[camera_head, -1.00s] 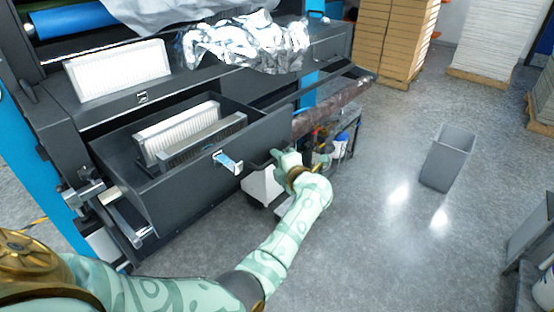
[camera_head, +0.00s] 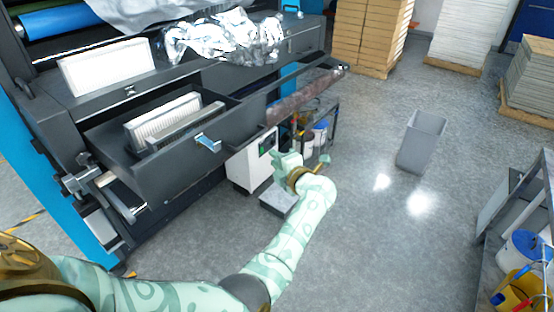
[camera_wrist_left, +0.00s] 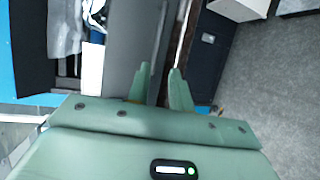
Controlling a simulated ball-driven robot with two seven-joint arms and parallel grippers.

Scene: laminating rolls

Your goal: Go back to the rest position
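My left gripper (camera_head: 287,165) is at the end of my pale green arm, in front of the machine and right of its pulled-out drawer (camera_head: 190,158). In the left wrist view its two fingertips (camera_wrist_left: 160,80) stand apart with a gap between them and nothing held. It appears clear of the drawer. My right gripper is not in view.
The open drawer holds white filter-like blocks (camera_head: 163,120). Crumpled foil (camera_head: 225,38) lies on the machine top. A white cabinet (camera_head: 250,165) stands beyond the gripper. A grey bin (camera_head: 422,142) stands on open floor at right. A cart with buckets (camera_head: 525,250) is at lower right.

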